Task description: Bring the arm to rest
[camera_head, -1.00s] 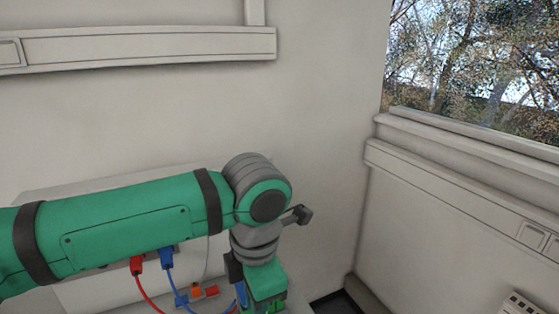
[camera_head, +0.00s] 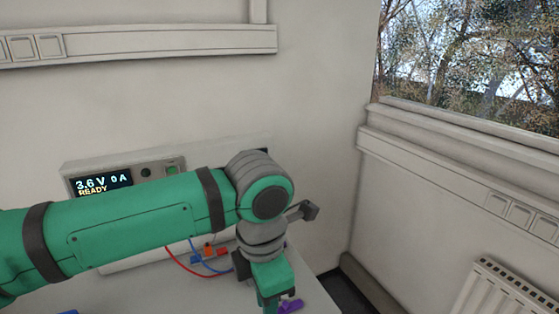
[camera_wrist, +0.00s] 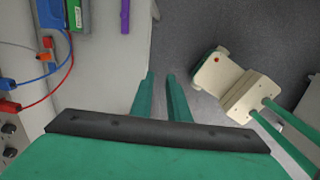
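My arm reaches across the lower half of the head view, bent down at the wrist. My gripper (camera_head: 268,300) points down near the right end of the bench, partly cut off by the lower edge. In the wrist view my gripper (camera_wrist: 160,75) shows two green fingers with a narrow gap between them and nothing held. The fingertips appear past the bench edge, over the grey floor. The battery cycler (camera_head: 145,172) stands at the wall, its screen reading 3.6 V 0 A READY, partly hidden by my arm.
The bench (camera_head: 222,293) carries red and blue leads, clips and a purple piece (camera_head: 290,306); the purple piece also shows in the wrist view (camera_wrist: 125,15). A radiator (camera_head: 500,290) is under the window at right.

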